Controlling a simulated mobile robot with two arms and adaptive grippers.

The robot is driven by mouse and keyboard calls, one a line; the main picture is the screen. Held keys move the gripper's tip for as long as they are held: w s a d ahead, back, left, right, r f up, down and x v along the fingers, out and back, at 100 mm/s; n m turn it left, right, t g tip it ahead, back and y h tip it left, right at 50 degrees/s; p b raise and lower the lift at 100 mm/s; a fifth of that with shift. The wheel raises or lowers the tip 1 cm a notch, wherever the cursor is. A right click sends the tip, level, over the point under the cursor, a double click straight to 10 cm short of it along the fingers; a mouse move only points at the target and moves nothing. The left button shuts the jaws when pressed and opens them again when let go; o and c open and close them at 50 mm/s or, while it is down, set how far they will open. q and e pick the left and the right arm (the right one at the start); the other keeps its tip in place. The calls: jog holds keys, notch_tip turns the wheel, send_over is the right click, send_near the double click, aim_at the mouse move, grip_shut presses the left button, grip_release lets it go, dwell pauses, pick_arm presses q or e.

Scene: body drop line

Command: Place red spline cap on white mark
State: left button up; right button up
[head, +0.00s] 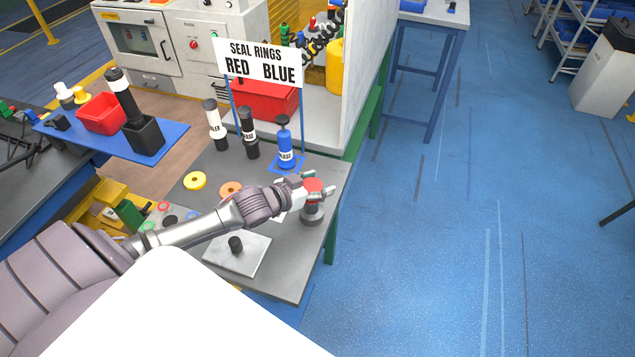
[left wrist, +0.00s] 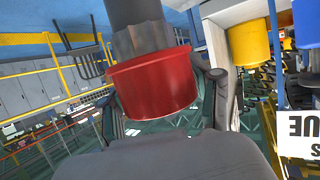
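The red spline cap (head: 313,185) sits on top of a grey round post (head: 312,212) near the right edge of the grey table. In the left wrist view the red cap (left wrist: 155,85) is close in front, with the ribbed grey shaft (left wrist: 140,38) against it. My left gripper (head: 316,187) is at the cap, with one finger on each side. I cannot tell whether the fingers press on it. A white patch (head: 279,214) on the table, partly hidden by my left wrist, may be the white mark. My right gripper is out of view.
A blue grease bottle (head: 285,145) and two other bottles stand behind the gripper. A seal rings sign (head: 262,62) rises in front of a red bin (head: 265,98). A pale plate with a black knob (head: 237,258) lies nearer. Yellow and orange rings lie left. The floor right is open.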

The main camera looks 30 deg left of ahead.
pick_arm(q)
jog(key=o, duration=0.3)
jog(key=shift+b, duration=0.3)
jog(key=shift+s, duration=0.2)
jog(key=b+v, duration=0.1)
jog(key=v, duration=0.3)
jog(key=shift+s+a+b, duration=0.25)
jog(key=shift+a+b, duration=0.05)
jog(key=shift+b, duration=0.1)
jog(key=v, duration=0.9)
jog(key=shift+w+r, duration=0.1)
jog(key=shift+r, duration=0.15)
